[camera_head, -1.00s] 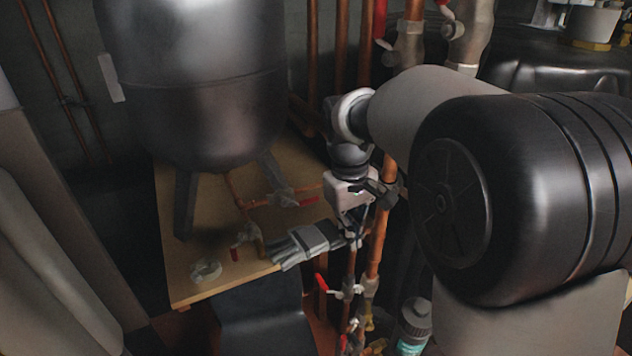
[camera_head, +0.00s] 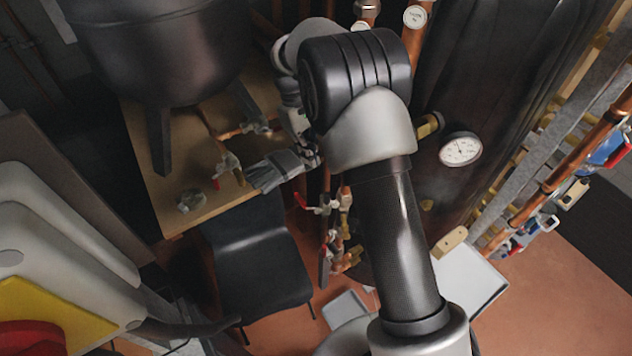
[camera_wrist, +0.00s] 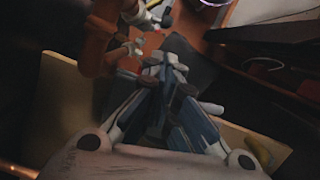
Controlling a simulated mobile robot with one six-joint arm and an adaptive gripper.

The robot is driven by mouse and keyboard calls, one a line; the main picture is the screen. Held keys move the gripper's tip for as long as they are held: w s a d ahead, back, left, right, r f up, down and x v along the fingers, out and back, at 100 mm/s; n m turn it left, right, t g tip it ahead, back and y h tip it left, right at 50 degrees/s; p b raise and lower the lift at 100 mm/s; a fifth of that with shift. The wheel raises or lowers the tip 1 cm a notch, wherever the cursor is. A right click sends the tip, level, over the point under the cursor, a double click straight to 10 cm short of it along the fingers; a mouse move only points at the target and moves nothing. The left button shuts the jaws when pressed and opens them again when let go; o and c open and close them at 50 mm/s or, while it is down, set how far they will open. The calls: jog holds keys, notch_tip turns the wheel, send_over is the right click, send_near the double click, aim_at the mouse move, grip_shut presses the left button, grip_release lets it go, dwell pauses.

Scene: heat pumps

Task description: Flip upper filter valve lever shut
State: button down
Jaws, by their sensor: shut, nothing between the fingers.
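In the head view, a red valve lever (camera_head: 300,201) sticks out up and to the left from a valve on a vertical pipe below the table edge. It looks like the upper one of a pair; a lower valve (camera_head: 325,268) is on the same pipe run. My gripper (camera_head: 312,160) is above this red lever, beside the table edge, apart from it; my own arm partly hides it. In the wrist view, my gripper (camera_wrist: 165,62) is shut and empty. A valve with a bit of red (camera_wrist: 153,4) shows beyond the fingertips, dark and unclear.
A wooden table (camera_head: 175,215) bears a dark tank (camera_head: 160,50) and other valves with red levers (camera_head: 237,178). A black chair (camera_head: 255,255) stands below. A large dark tank with a gauge (camera_head: 460,149) stands right.

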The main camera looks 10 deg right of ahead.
aim_at(329, 201)
jog(key=b+x, duration=0.1)
jog(key=x, duration=0.9)
jog(key=shift+b, duration=0.35)
jog(key=shift+d, duration=0.1)
jog(key=shift+s+r+t+b, duration=0.15)
jog(key=shift+s+t+b, duration=0.15)
jog(key=shift+t, duration=0.2)
jog(key=shift+d+r, duration=0.1)
